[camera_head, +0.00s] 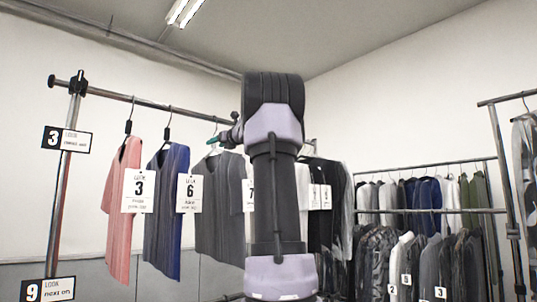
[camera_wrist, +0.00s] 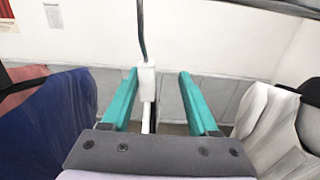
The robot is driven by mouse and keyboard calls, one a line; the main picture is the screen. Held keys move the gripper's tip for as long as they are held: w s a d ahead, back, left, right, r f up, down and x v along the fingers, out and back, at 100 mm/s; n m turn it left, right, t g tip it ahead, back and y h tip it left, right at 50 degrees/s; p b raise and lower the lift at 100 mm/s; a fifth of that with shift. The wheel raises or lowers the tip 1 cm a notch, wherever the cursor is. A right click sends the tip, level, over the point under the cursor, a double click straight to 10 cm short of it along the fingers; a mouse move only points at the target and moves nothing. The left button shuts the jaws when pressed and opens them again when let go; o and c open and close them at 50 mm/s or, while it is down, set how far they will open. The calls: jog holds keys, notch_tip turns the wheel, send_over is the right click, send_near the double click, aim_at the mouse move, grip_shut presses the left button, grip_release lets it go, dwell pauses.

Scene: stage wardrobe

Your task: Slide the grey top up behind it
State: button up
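The grey top (camera_head: 218,190) hangs on the rail (camera_head: 160,102), right of the dark blue top (camera_head: 165,215) tagged 6. My gripper (camera_head: 213,141) is at hanger-neck height above the grey top, partly behind my arm. In the wrist view, my gripper (camera_wrist: 157,74) is open, its two teal fingers well apart. A white hanger neck (camera_wrist: 147,80) with a dark hook stands between them, closer to the left finger. The garment below it is hidden by my gripper's body. The blue top (camera_wrist: 45,125) is left of the fingers.
A pink top (camera_head: 123,210) tagged 3 hangs at the far left. A pale garment (camera_wrist: 270,125) hangs close right of my gripper. My arm hides part of the rail. Darker clothes and a second full rack (camera_head: 430,211) stand to the right.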

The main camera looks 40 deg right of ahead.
jog(key=shift+d, duration=12.9)
jog(key=s, duration=1.2)
jog(key=shift+a, duration=0.45)
jog(key=shift+s, duration=0.15)
